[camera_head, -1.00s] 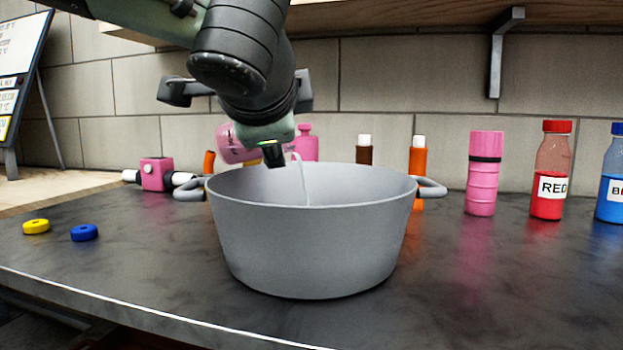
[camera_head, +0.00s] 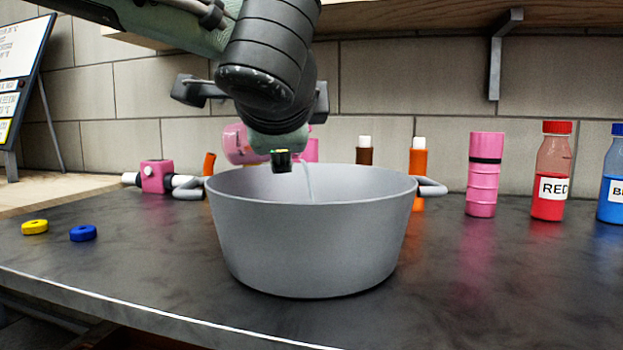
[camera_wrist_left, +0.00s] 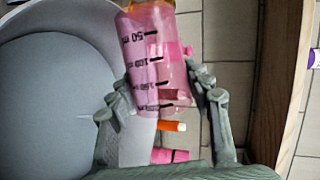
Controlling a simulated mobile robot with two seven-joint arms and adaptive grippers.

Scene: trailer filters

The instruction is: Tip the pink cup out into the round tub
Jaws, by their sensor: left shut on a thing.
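The pink cup (camera_head: 236,146) is see-through with dark volume marks and lies tilted on its side above the back rim of the round grey tub (camera_head: 300,245). My left gripper (camera_head: 280,158) is shut on it, partly hiding it in the head view. In the left wrist view the cup (camera_wrist_left: 155,65) sits between the two fingers, with the tub (camera_wrist_left: 40,110) to the left. A thin pale stream (camera_head: 309,180) drops into the tub. The tub's floor is hidden in the head view. My right gripper is not in view.
A pink ribbed cylinder (camera_head: 485,175), a red bottle (camera_head: 552,172) and a blue bottle (camera_head: 612,180) stand right of the tub. Orange-and-white (camera_head: 417,165) and brown pieces stand behind it. Yellow (camera_head: 35,227) and blue rings (camera_head: 83,233) lie left. The front counter is clear.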

